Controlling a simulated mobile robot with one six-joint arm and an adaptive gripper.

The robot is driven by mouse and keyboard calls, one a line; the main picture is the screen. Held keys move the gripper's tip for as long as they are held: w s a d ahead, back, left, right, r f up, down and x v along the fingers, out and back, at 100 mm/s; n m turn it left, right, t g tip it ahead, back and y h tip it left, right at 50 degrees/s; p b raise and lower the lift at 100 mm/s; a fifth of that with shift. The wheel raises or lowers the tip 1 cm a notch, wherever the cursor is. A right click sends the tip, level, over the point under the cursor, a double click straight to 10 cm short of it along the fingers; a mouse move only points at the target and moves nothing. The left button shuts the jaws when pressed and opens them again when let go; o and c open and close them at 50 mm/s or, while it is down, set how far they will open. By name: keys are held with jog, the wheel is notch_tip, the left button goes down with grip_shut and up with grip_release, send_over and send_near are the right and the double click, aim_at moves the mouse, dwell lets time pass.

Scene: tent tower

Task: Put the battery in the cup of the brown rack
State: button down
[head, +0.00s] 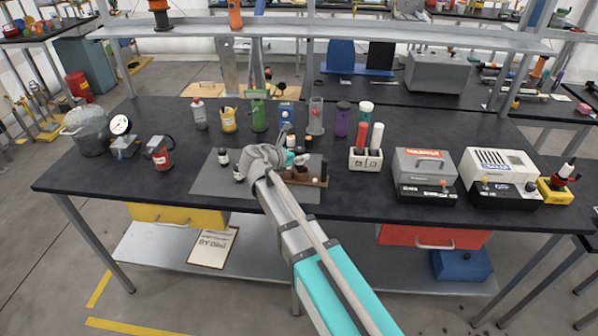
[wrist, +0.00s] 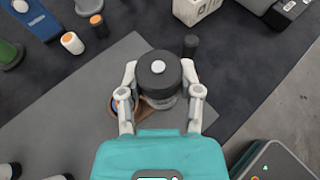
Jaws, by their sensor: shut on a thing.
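My gripper (wrist: 160,92) is shut on the battery (wrist: 158,72), a dark round cylinder with a small pale nub on top, in the wrist view. The battery looks upright, one finger on each side. The brown rack (wrist: 143,116) lies under it, mostly covered by the battery and gripper. A ring with something blue inside shows beside the left finger. The cup under the battery is hidden, so I cannot tell whether the battery is inside or above it. In the head view the brown rack (head: 312,181) sits on the grey mat, right of my wrist, which partly covers it.
A dark upright cylinder (wrist: 190,45) stands beyond the battery. A white holder (head: 365,160) with red and white cylinders is right of the rack, then a grey box (head: 425,168). Several bottles stand behind. Small bottles (head: 223,157) are on the mat's left. The table's front left is clear.

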aim_at(302, 166)
jog(key=shift+w+d+f+b, duration=0.15)
jog(key=shift+w+f+b, duration=0.7)
jog(key=shift+f, duration=0.2)
jog(key=shift+w+d+f+b, duration=0.1)
jog(key=shift+w+f+b, duration=0.75)
jog(key=shift+f, duration=0.15)
jog(key=shift+w+f+b, duration=0.35)
jog(key=shift+f+b, duration=1.65)
jog(key=shift+f, duration=0.05)
jog(key=shift+d+f, duration=0.1)
jog(key=shift+c, duration=1.4)
grip_release()
